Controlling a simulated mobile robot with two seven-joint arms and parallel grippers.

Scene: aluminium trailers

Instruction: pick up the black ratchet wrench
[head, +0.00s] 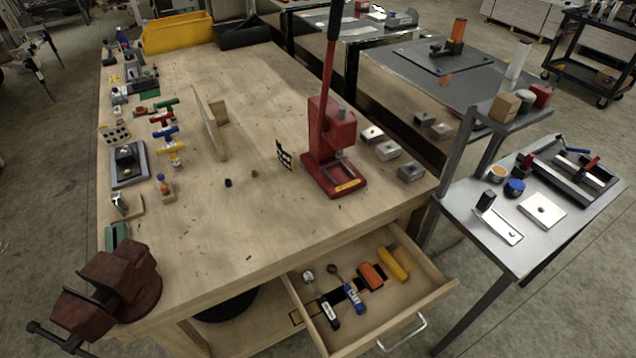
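A wrench with a black handle and a round silver head, which looks like the black ratchet wrench (324,303), lies at the left in the open drawer (431,285) of the wooden workbench. Beside it on the right lies a similar tool with a blue handle (353,297). An orange tool (371,275) and a yellow tool (393,264) lie further right in the same drawer. Neither of my grippers shows in the head view.
The drawer sticks out at the bench's front, its metal handle (402,336) facing out. A red vise (115,284) sits on the workbench (235,248) at the front left corner. A red arbor press (332,150) stands above the drawer. A metal side table (520,255) stands at right.

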